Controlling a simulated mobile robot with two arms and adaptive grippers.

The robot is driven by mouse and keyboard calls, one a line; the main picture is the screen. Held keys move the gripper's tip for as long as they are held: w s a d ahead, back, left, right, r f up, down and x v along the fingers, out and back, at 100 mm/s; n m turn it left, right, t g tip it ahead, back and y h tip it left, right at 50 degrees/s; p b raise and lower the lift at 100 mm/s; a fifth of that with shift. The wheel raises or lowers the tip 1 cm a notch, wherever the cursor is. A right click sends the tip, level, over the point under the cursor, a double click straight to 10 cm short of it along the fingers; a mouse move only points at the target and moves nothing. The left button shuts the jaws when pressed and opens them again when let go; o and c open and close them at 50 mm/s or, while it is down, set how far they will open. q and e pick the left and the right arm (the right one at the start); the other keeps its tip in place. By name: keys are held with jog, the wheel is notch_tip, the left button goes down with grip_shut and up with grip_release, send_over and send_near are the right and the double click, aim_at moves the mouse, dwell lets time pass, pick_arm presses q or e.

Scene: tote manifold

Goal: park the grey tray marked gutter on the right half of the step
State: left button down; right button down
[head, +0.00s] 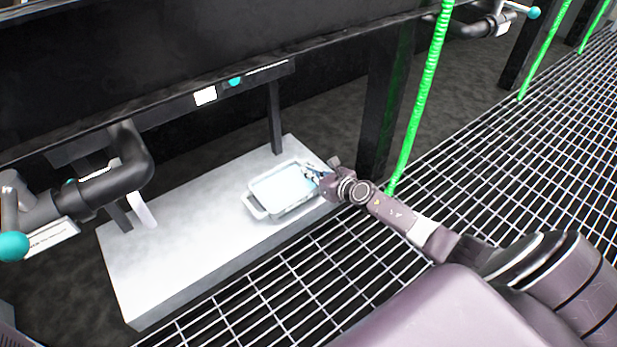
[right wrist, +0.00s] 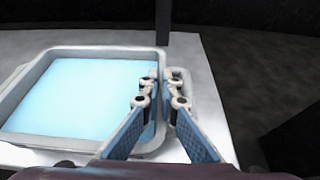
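The grey tray (head: 256,211) sits on the right part of the pale step (head: 180,262) in the head view. Its inside is pale blue, and I cannot read a mark on it. It fills the left of the right wrist view (right wrist: 28,80). My right gripper (head: 316,174) is at the tray's right end. In the right wrist view its blue-padded fingers (right wrist: 161,90) close in on the right rim by the handle, one on each side. The contact is partly hidden. My left gripper is not in view.
A dark post (head: 385,100) and a green hose (head: 421,97) stand right of the step. Black pipes with teal-ended handles (head: 12,246) overhang its left end. A dark beam (head: 200,75) runs above. Open grating (head: 500,170) lies in front. The step's left half is mostly clear.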

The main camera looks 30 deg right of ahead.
jog(key=shift+w+r, duration=0.1)
dwell(0.3)
jog(key=c, duration=2.5)
grip_release()
jog(key=shift+f, duration=0.25)
jog(key=shift+c, duration=0.2)
jog(key=o, duration=0.4)
